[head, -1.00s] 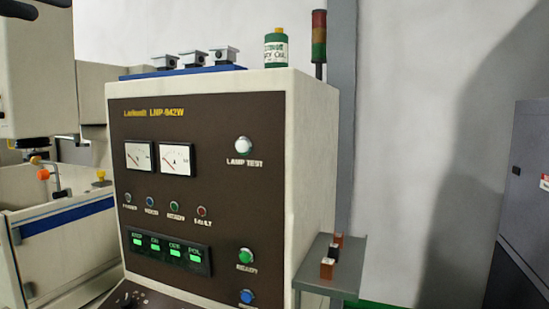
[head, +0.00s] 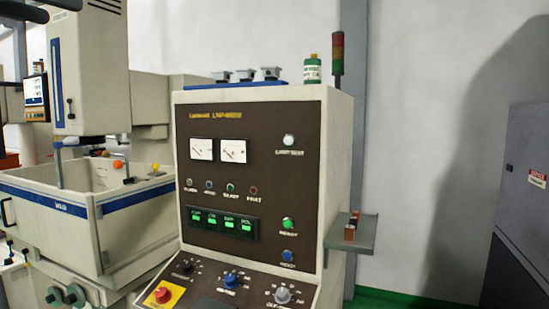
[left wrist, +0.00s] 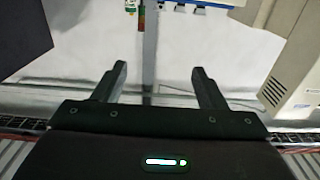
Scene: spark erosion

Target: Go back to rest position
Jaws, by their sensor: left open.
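My left gripper (left wrist: 160,75) shows in the left wrist view with its two dark fingers spread apart. It is open, and nothing is between the fingers. A dark piece of it shows at the top left corner of the head view. My right gripper is in neither view. The control cabinet (head: 255,145) of the erosion machine stands in the middle of the head view, apart from my left gripper.
The machine's tank (head: 45,205) stands left of the cabinet. A small grey shelf (head: 360,236) with small blocks juts from its right side. A green bottle (head: 312,70) and a signal light (head: 338,55) stand on top. A dark grey cabinet (head: 520,200) is at the right.

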